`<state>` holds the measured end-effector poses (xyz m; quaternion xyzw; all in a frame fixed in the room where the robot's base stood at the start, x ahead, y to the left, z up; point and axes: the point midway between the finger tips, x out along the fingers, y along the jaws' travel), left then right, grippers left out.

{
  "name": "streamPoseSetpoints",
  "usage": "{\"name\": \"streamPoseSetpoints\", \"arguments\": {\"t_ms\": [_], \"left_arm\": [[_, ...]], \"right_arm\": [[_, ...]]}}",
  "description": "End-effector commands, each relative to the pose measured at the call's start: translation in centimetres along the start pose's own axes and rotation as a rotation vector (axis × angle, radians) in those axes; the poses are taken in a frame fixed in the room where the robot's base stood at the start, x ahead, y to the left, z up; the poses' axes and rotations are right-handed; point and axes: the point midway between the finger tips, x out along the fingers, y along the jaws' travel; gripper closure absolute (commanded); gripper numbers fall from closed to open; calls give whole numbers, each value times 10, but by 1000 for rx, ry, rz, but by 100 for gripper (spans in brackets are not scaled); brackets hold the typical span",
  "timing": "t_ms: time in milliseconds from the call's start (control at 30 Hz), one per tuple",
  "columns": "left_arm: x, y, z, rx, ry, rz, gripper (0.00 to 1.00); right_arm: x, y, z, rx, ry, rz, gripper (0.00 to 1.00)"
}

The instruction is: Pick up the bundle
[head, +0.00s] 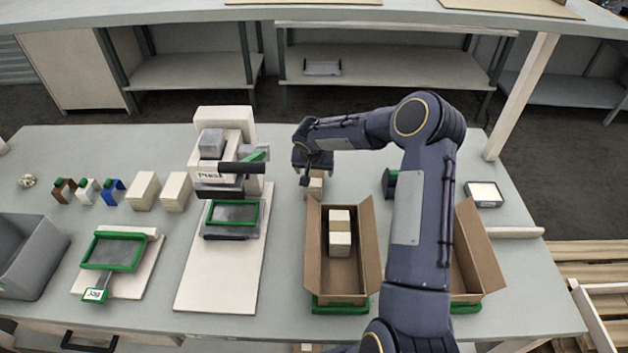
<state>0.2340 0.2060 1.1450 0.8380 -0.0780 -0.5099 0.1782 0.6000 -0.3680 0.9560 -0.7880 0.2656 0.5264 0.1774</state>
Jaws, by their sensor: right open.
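My right arm reaches in from the lower right, and its gripper (313,170) points down behind an open cardboard box. The gripper is open. Just below it is a small tan bundle (315,188), partly hidden by the gripper. I cannot tell whether the fingers touch it or are around it. Two similar cream-and-tan bundles (340,240) lie inside the open cardboard box (315,265). My left gripper does not show.
Two cream blocks (143,191) and colored clips (112,192) stand at the left. A press (222,170) on a white board is left of the box. A second open box (482,250) is right, behind my arm. A dark-framed tray (484,194) lies at the far right.

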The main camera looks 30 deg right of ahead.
Motion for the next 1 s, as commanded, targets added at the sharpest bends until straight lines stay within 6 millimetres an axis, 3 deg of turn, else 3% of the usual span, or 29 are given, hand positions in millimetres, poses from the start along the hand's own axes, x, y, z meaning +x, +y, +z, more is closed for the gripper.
{"name": "streamPoseSetpoints", "arguments": {"t_ms": [100, 233, 1000], "left_arm": [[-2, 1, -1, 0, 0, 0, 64], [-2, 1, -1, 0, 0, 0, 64], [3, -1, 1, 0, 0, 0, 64]], "right_arm": [[19, -1, 1, 1, -4, 0, 24], [30, -1, 0, 1, -1, 0, 24], [33, -1, 1, -1, 1, 0, 24]]}}
